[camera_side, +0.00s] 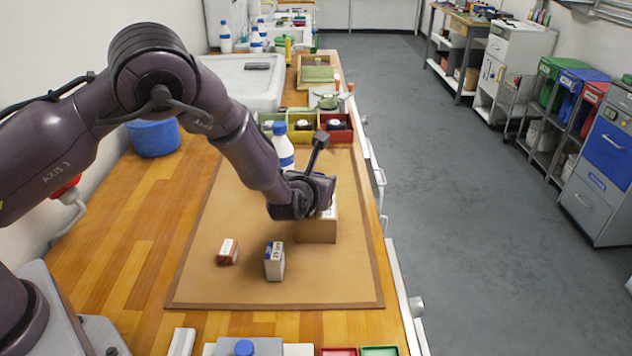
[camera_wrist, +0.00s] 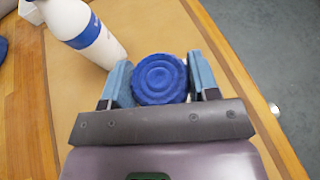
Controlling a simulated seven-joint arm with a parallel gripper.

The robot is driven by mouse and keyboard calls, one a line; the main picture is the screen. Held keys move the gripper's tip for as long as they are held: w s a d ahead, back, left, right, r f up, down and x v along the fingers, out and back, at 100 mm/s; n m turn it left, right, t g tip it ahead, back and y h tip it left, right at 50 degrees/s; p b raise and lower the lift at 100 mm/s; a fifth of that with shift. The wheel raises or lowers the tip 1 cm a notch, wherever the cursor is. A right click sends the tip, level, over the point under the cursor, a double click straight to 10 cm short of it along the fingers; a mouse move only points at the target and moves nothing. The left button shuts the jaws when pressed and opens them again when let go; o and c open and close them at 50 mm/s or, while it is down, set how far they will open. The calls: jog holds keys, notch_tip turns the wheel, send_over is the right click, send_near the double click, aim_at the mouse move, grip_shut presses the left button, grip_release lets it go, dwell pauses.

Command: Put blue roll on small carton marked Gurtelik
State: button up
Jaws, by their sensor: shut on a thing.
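In the wrist view the blue roll (camera_wrist: 160,80) sits end-on between the two fingers of my gripper (camera_wrist: 161,76), which is shut on it. In the side view my gripper (camera_side: 320,207) is directly over or in front of a brown carton (camera_side: 316,231) on the mat; the roll is hidden there, and I cannot tell whether it touches the carton. The lettering is too small for me to tell which one reads Gurtelik.
A white bottle with a blue band (camera_side: 284,148) stands close behind my gripper; it also shows in the wrist view (camera_wrist: 88,32). Green, yellow and red bins (camera_side: 303,136) line the mat's far end. The brown mat (camera_side: 330,278) is clear at the front right.

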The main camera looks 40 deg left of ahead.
jog(key=shift+f, duration=0.15)
jog(key=o, duration=0.9)
